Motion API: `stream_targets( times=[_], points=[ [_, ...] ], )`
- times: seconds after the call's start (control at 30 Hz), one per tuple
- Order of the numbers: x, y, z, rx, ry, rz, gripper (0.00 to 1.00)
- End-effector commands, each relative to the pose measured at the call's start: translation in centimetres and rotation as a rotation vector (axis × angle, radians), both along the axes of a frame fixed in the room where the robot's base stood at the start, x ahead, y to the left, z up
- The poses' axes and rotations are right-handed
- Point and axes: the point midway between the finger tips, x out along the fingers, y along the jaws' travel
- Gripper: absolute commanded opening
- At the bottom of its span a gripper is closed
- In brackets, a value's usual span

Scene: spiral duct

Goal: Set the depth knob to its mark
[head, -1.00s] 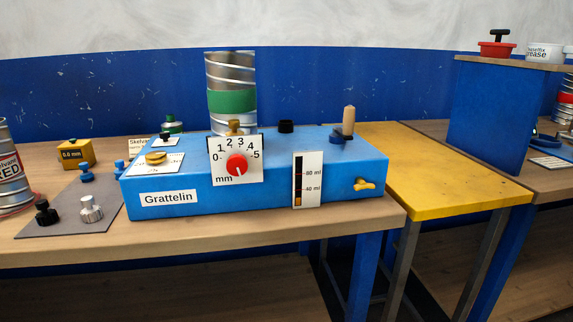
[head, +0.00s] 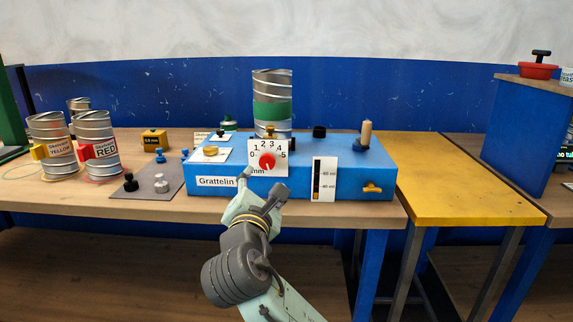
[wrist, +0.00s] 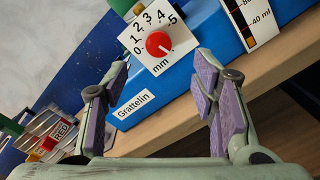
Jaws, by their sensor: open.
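The depth knob (head: 267,161) is a round red knob on a white dial plate marked 0 to 5 and "mm", on the front of the blue Grattelin box (head: 340,185). In the wrist view the knob (wrist: 158,44) shows a short white pointer line, aimed past the 5 end of the scale, toward the lower side. No separate target mark can be made out on the dial. My gripper (wrist: 163,72) is open and empty, its purple-padded fingers spread on either side below the dial, apart from the knob. In the head view my arm stands in front of the box and hides part of its label.
A yellow tap (head: 372,188) and a level gauge (head: 324,180) are on the box front to the right. A metal duct (head: 272,95) stands behind the dial. Labelled cans (head: 98,145) and a grey mat (head: 145,190) with small knobs lie left. The yellow table (head: 440,180) is bare.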

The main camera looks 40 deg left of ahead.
Motion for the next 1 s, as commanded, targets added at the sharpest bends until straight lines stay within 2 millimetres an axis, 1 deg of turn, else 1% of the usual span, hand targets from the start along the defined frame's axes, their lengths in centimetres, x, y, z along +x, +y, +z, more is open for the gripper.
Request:
stream_targets(
  times=[0.17, 0.3, 0.5, 0.6, 0.7, 0.97, 1.0],
  points=[
    [2.4, 1.4, 0.1, 0.0, 0.004, -0.001, 0.53],
    [4.8, 2.9, 0.2, 0.001, 0.005, -0.001, 0.53],
    [7.4, 4.6, 0.2, 0.003, 0.003, 0.001, 0.53],
    [8.2, 5.1, 0.1, 0.004, 0.002, 0.002, 0.53],
    [8.6, 5.3, 0.1, 0.004, 0.001, 0.003, 0.53],
    [8.7, 5.4, 0.0, 0.005, 0.001, 0.004, 0.53],
    [8.7, 5.4, 0.0, 0.005, 0.001, 0.004, 0.51]
  ],
)
